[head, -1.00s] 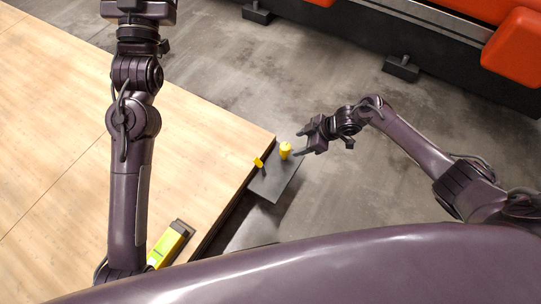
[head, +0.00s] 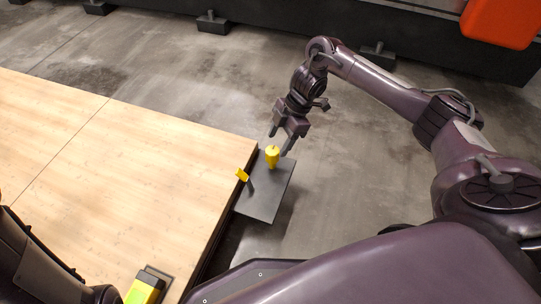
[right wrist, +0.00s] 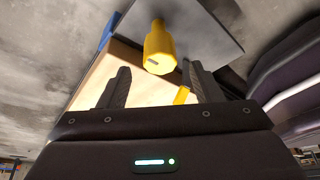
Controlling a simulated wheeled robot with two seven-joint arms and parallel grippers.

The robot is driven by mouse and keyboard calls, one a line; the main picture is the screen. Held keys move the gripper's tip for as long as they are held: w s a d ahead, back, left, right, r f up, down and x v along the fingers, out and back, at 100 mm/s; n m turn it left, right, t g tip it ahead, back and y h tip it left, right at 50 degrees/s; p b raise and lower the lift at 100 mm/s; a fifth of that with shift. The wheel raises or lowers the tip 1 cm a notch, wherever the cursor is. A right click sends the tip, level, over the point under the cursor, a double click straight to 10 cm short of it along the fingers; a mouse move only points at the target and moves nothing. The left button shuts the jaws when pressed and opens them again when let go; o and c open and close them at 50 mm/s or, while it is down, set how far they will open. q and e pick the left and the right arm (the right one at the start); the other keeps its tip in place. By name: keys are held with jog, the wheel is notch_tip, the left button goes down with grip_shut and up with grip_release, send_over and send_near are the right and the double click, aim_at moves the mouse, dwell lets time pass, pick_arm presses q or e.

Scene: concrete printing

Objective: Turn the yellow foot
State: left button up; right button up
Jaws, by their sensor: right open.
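The yellow foot (head: 272,157) is a knob-like piece standing upright on a dark grey plate (head: 262,205) at the corner of the wooden platform. My right gripper (head: 280,143) is open, just behind and above the foot, its fingers pointing down toward it. In the right wrist view the yellow foot (right wrist: 160,48) shows beyond the open fingers (right wrist: 163,84), roughly in line with the gap between them. Nothing is between the fingertips, and I cannot tell whether either one touches the foot. My left gripper is out of view; only part of my left arm shows at the lower left.
A small yellow tab (head: 242,174) stands left of the foot by the edge of the wooden platform (head: 130,170). A yellow-green device (head: 145,288) lies on the platform near the front. Concrete floor behind the plate is clear. A dark beam runs along the back.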

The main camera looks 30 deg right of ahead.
aim_at(274, 150)
jog(key=b+x, duration=0.3)
jog(key=x, duration=0.3)
jog(key=shift+b, duration=0.35)
jog(key=shift+r, duration=0.1)
